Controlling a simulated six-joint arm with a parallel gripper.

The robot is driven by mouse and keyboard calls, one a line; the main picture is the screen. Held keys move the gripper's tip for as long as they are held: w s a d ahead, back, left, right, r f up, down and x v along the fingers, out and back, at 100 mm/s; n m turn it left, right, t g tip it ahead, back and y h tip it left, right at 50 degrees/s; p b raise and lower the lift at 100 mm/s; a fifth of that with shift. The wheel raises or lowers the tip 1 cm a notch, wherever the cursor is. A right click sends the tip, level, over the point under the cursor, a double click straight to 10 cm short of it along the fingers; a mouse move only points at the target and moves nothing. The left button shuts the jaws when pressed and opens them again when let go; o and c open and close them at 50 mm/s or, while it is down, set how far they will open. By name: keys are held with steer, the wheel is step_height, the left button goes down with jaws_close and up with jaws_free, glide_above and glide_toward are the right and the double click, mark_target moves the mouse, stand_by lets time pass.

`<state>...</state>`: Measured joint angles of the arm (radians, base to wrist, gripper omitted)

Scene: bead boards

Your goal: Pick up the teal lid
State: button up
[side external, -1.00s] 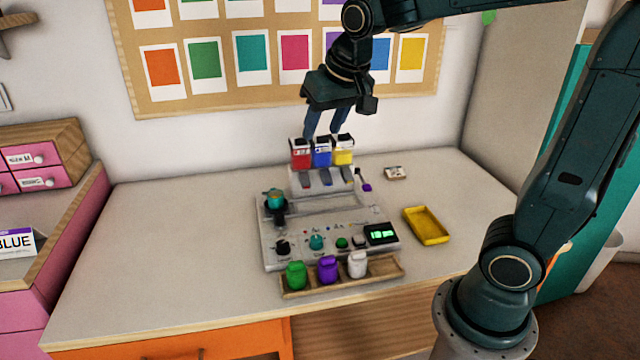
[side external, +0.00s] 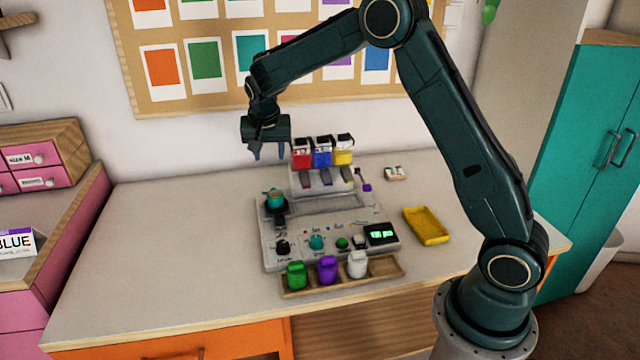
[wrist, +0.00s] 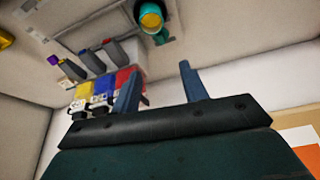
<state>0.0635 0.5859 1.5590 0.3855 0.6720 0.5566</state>
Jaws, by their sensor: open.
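A teal round piece (side external: 274,198) sits on a dark stand at the left of the grey machine (side external: 268,240). In the wrist view it shows as a teal ring with a yellow-orange centre (wrist: 151,18), near the top edge. It is too small to tell whether this is a lid or a cup with a lid. A second teal round piece (side external: 316,242) sits on the machine's front panel. My gripper (side external: 270,153) is open and empty, above and behind the stand, left of the red container. Its two blue fingers (wrist: 158,74) point down, apart from everything.
Red (side external: 302,155), blue (side external: 322,153) and yellow (side external: 343,151) containers stand at the machine's back, close to my gripper's right. A wooden tray (side external: 380,271) with green, purple and white bottles lies in front. A yellow tray (side external: 427,226) lies right. The table's left is clear.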

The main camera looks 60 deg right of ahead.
steer(key=shift+m, duration=0.4)
steer(key=shift+w+x, duration=0.2)
steer(key=shift+x, duration=3)
steer(key=shift+w+x, duration=0.15)
steer(key=shift+x, duration=3.1)
steer(key=shift+r, duration=0.1)
steer(key=shift+x, duration=2.55)
steer(key=shift+d, duration=0.15)
steer(key=c, duration=0.6)
